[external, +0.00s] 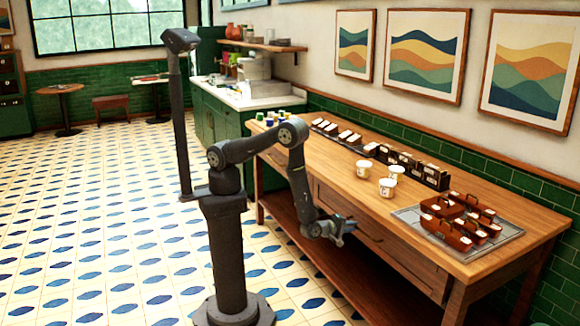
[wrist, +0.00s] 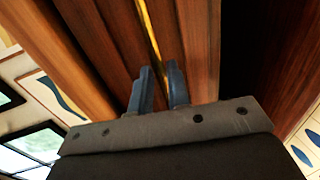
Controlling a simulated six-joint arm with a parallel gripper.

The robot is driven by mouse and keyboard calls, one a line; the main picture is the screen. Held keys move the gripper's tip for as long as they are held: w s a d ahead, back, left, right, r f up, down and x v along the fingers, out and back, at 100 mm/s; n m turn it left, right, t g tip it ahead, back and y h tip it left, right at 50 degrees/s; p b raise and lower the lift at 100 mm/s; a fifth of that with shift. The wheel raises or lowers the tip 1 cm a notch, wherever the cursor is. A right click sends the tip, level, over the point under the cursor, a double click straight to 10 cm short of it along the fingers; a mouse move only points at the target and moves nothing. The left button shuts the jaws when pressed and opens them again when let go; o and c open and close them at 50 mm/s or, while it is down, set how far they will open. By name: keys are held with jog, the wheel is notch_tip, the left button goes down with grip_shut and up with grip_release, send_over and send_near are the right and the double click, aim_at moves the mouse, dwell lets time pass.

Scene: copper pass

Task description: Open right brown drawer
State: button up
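The right brown drawer (external: 400,262) is in the front of the wooden table and looks shut, its front close to flush. A dark handle line (external: 368,237) shows on it. My gripper (external: 345,232) is at the left part of this drawer front, tilted. In the wrist view my gripper's two blue-grey fingers (wrist: 159,68) stand apart with a narrow gap. A thin brass handle (wrist: 150,30) runs down the brown wood front to between the fingertips. I cannot tell whether the fingers touch it.
The tabletop (external: 330,165) above holds several white cups (external: 387,187), a row of dark boxes (external: 405,163) and a grey tray (external: 500,238) with brown caddies. A lower shelf (external: 340,275) lies under the drawers. The tiled floor in front is clear.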

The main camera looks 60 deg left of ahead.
jog(key=shift+x, duration=1.1)
grip_shut()
jog(key=shift+s, duration=0.1)
jog(key=f+v, duration=0.2)
jog(key=v, duration=1)
jog(key=s+f+v, duration=0.1)
jog(key=f+v, duration=0.2)
jog(key=v, duration=0.9)
jog(key=f+v, duration=0.2)
jog(key=v, duration=1.1)
jog(key=shift+s+f, duration=0.3)
jog(key=shift+s, duration=0.15)
grip_release()
